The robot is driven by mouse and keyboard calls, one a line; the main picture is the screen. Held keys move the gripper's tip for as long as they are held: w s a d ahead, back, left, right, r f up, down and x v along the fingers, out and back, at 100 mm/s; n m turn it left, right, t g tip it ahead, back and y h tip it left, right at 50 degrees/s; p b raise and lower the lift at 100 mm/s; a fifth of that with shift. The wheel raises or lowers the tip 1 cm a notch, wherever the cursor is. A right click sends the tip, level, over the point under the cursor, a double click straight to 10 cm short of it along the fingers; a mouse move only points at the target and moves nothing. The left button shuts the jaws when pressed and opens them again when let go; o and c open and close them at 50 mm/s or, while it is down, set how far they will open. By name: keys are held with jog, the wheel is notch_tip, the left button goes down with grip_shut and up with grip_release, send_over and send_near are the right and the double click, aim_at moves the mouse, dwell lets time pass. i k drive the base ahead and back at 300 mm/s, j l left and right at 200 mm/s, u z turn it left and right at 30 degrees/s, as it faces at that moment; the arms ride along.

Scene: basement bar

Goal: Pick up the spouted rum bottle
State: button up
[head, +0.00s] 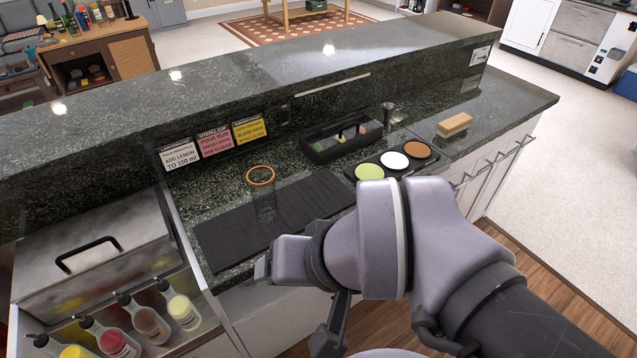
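Several spouted bottles stand in a steel rail at the lower left in the head view. One has a pale yellow-green label (183,311), one looks brownish (151,325), one has a red label (117,343), and one at the picture's bottom edge has a yellow label (75,352). Their dark spouts point up and to the left. The label text is too small to read, so I cannot tell which is the rum. My arm reaches in from the lower right, to the right of the bottles. My gripper's fingers cannot be made out clearly behind the arm links.
A clear glass with an orange rim (264,203) stands on the black bar mat (215,236). Behind are recipe cards (215,141), a black garnish caddy (322,152) and a tray of coloured rimming discs (377,166). A lidded steel bin (60,285) adjoins the bottles. A raised counter runs behind.

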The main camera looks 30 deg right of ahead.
aim_at(146, 320)
jog(key=u, duration=1.25)
jog(key=i+j+z, duration=0.25)
jog(key=j, duration=0.5)
jog(key=j+z, duration=0.25)
jog(key=j, duration=0.5)
jog(key=k, duration=0.05)
